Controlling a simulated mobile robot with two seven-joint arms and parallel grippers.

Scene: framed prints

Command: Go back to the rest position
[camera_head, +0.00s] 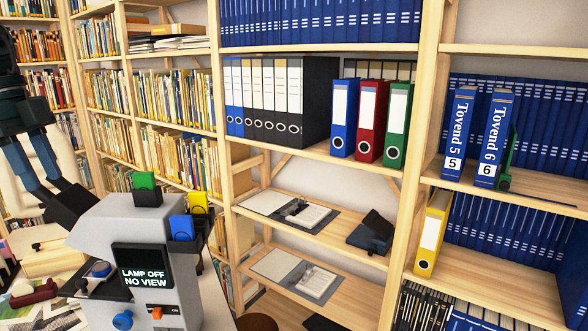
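My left gripper (58,190) hangs in from the left edge. Its two blue-grey fingers run parallel with a gap between them and look open. Their tips end at a dark block (70,208) at the left of a grey device (135,230); I cannot tell whether they touch it. The device's screen (144,272) reads "LAMP OFF NO VIEW". Small green (145,181), yellow (197,200) and blue (182,227) pieces sit in dark holders on the device. My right gripper is not in view.
Wooden shelves hold blue, red (371,120) and green (397,124) binders, plus a yellow binder (431,233). Volumes "Tovend 5" (459,132) and "Tovend 6" (494,138) stand upright at right. Lower shelves hold grey folders (289,210). The table (215,300) at bottom left is cluttered.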

